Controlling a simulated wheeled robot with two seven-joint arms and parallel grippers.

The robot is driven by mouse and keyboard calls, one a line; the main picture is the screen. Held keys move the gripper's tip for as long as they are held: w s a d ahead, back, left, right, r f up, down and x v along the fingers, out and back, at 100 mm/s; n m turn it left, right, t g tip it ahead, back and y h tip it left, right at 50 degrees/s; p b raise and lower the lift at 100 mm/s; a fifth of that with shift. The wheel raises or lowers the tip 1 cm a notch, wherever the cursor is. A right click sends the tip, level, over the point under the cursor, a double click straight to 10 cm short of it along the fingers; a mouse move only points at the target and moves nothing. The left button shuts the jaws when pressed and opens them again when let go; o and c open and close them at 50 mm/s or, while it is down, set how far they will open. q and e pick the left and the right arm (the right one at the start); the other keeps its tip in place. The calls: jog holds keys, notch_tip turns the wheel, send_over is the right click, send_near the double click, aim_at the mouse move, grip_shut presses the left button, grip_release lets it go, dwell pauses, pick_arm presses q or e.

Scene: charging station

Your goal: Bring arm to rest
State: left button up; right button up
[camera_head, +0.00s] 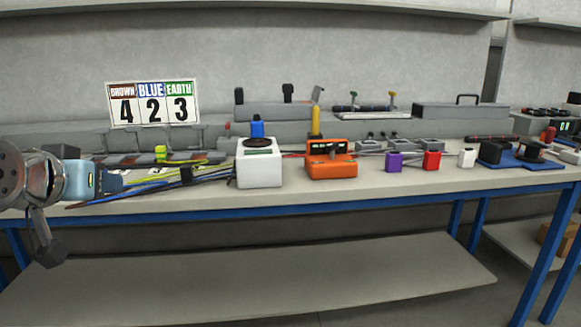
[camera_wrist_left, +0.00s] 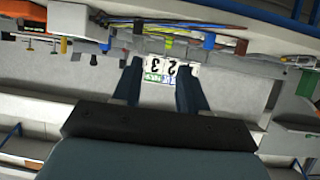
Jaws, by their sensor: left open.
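My left arm enters the head view from the left edge, with its light blue wrist over the left end of the workbench (camera_head: 400,181). My left gripper (camera_head: 116,182) points right and partly blends with dark cables behind it. In the left wrist view the two dark fingers of this gripper (camera_wrist_left: 158,74) stand apart with nothing between them. The number sign (camera_wrist_left: 155,72), seen upside down, shows beyond the fingertips. My right gripper is in neither view.
A white box (camera_head: 259,172) with a round black top and an orange device (camera_head: 331,166) stand mid-bench. Purple (camera_head: 393,162) and red (camera_head: 431,160) blocks stand to the right. Coloured cables (camera_head: 195,178) lie near my left gripper. The lower shelf (camera_head: 260,275) is empty.

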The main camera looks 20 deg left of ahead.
pick_arm(q)
jog(key=w+d+f+m+g+h, duration=0.1)
jog(key=w+d+f+h, duration=0.1)
jog(key=w+f, duration=0.6)
jog(key=w+d+f+m+g+h, duration=0.1)
jog(key=w+d+f+h, duration=0.1)
jog(key=w+f, duration=0.6)
jog(key=w+d+f+g+h+p, duration=0.1)
jog(key=w+d+f, duration=0.1)
jog(key=d+f, duration=0.5)
jog(key=w+d+f+m+g+h, duration=0.1)
jog(key=d+f+h, duration=0.15)
jog(key=f, duration=0.85)
jog(key=w+d+f+g+p, duration=0.1)
jog(key=w+d+f, duration=0.1)
jog(key=d+f, duration=0.5)
jog(key=s+d+f+g, duration=0.2)
jog(key=s+d+f, duration=0.2)
jog(key=s+f, duration=0.2)
jog(key=s+d+f+g+h, duration=0.1)
jog(key=s+d+f, duration=0.4)
jog(key=f, duration=0.4)
jog(key=s+d+f+g+h, duration=0.1)
jog(key=s+d+f, duration=0.3)
jog(key=s+f, duration=0.4)
jog(key=shift+d+f+m+g, duration=0.35)
jog(key=shift+m+g, duration=0.05)
jog(key=shift+g, duration=0.4)
